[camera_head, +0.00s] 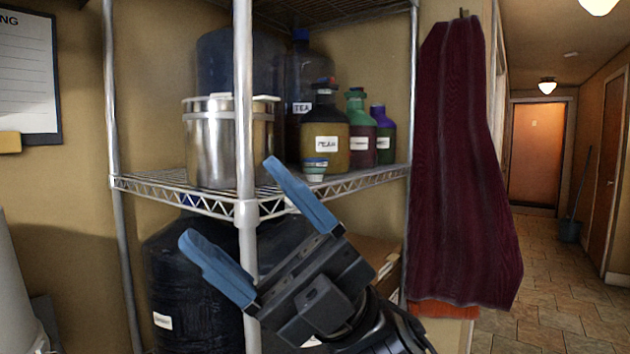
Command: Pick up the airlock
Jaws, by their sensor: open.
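I cannot make out a clear airlock. A small pale piece with a teal top (316,168) stands at the front of the wire shelf, before a brown labelled bottle (326,132); I cannot tell whether it is the airlock. The bottle's dark top has a red bit, too small to make out. My gripper (232,203) is open and empty, its blue fingers spread and pointing up and left. It is in front of the rack's front post, with its upper fingertip near the shelf edge, left of the small piece. It hides part of the lower shelf.
The wire shelf (226,203) holds a steel pot (212,140), a green-capped bottle (357,128), a purple-capped bottle (381,135) and large dark jugs behind. The front post (243,80) stands before the pot. A maroon cloth (462,160) hangs at right; a hallway opens beyond.

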